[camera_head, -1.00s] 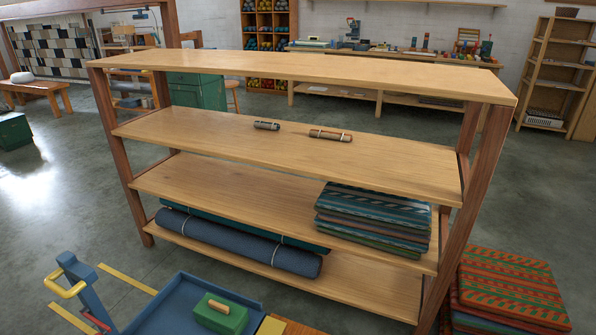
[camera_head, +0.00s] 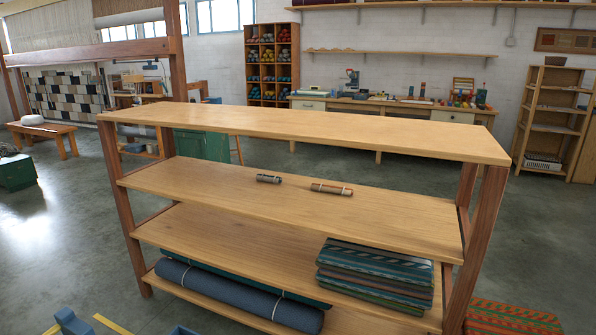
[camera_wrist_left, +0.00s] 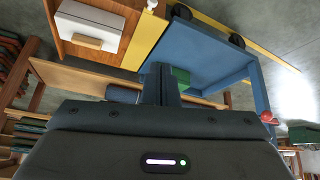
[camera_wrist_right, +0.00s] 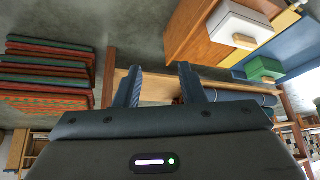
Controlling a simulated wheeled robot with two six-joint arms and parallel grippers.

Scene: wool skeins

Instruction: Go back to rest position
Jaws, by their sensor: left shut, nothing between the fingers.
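Neither gripper shows in the head view. In the left wrist view my left gripper (camera_wrist_left: 161,84) is shut and empty, with its fingers together in front of a blue cart (camera_wrist_left: 205,50). In the right wrist view my right gripper (camera_wrist_right: 160,86) is open, its two fingers apart with nothing between them. Nothing touches either gripper's fingers that I can see.
A wooden shelf unit (camera_head: 300,133) stands ahead, with two small rolls (camera_head: 332,189) on its second board. Folded textiles (camera_head: 375,272) and a blue roll (camera_head: 240,295) lie lower.

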